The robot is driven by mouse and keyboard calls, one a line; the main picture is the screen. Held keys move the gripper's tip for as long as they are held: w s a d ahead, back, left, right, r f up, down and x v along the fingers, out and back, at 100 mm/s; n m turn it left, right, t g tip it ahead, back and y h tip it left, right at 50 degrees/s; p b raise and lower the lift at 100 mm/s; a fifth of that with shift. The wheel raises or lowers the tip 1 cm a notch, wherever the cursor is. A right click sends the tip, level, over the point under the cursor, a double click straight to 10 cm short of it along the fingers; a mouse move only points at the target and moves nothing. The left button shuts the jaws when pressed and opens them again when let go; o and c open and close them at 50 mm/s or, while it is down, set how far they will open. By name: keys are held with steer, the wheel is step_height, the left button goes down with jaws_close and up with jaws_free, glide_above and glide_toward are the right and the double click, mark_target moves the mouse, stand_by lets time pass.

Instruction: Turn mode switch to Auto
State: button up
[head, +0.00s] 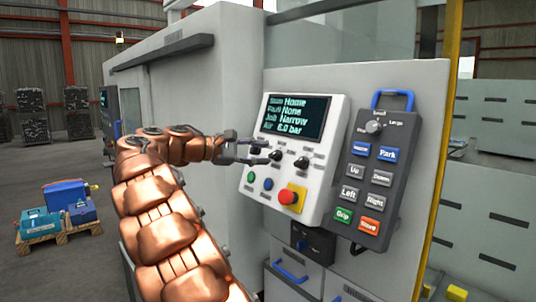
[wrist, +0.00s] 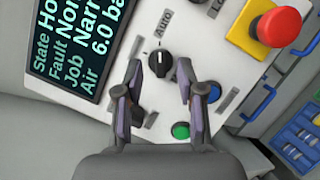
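The mode switch (wrist: 160,62) is a round black knob on the white control panel, with the label "Auto" (wrist: 163,24) beside it in the wrist view. In the head view the knob (head: 276,155) is the middle one in a row under the screen. In the head view my gripper (head: 262,151) reaches the panel from the left. I cannot tell whether a finger touches the knob.
The screen (head: 294,117) reads Home, None, Narrow, 6.0 bar. Below the knobs are a green button (head: 250,177), a blue button (head: 268,184) and a red emergency stop (head: 290,195). A grey pendant (head: 364,210) with several buttons hangs close on the right.

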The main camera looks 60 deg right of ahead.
steer(key=v, duration=0.9)
steer(key=shift+a, duration=0.2)
stand_by(0.3)
steer(key=s+a+f+t+y, duration=0.2)
steer(key=s+a+f, duration=0.25)
steer(key=f, duration=0.25)
steer(key=s+a+f+n+t+y, duration=0.1)
steer(key=s+a+f+t+y, duration=0.15)
steer(key=a+f, duration=0.4)
steer(key=s+a+f+t+y, duration=0.1)
steer(key=s+a+f+y, duration=0.1)
steer(key=s+a+f, duration=0.4)
steer(key=s+a+f+y, duration=0.3)
steer(key=s+a+f, duration=0.3)
steer(key=a+f, duration=0.2)
steer(key=s+a+f+m+t+y, duration=0.1)
steer(key=s+a+f+y, duration=0.3)
steer(key=a, duration=0.8)
step_height(320, 180, down, 4)
steer(key=s, duration=0.2)
steer(key=shift+s+a+f, duration=0.15)
steer(key=shift+s+a, duration=0.15)
steer(key=shift+s, duration=0.1)
steer(key=shift+t, duration=0.25)
